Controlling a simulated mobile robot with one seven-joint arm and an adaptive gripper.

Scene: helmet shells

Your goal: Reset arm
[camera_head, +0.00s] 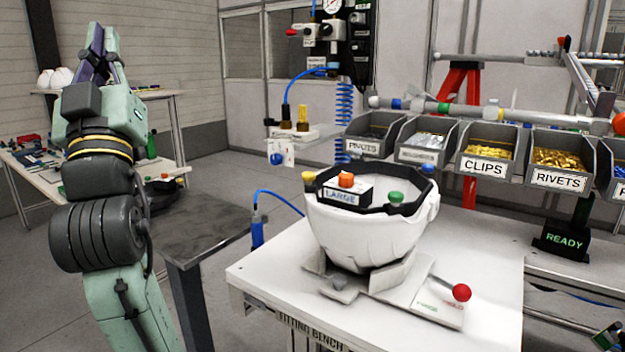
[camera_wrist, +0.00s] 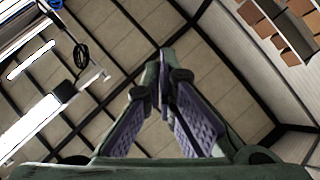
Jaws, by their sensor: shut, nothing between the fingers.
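My gripper (camera_head: 97,45) is at the top left of the head view, on my raised green and black arm, pointing up. It is apart from the bench and everything on it. In the wrist view my gripper (camera_wrist: 163,62) has its purple-padded fingers meeting at the tips, with nothing between them. A white helmet shell (camera_head: 368,232) sits upside down in a holder on the fitting bench (camera_head: 480,275). A black ring (camera_head: 408,208) with a "LARGE" label lies in its opening.
Bins of parts, with labels such as CLIPS (camera_head: 484,167) and RIVETS (camera_head: 556,178), line the back of the bench. A red-knobbed lever (camera_head: 461,292) stands at the holder's right. A dark side table (camera_head: 205,243) stands between my arm and the bench. A cluttered table (camera_head: 70,185) is behind my arm.

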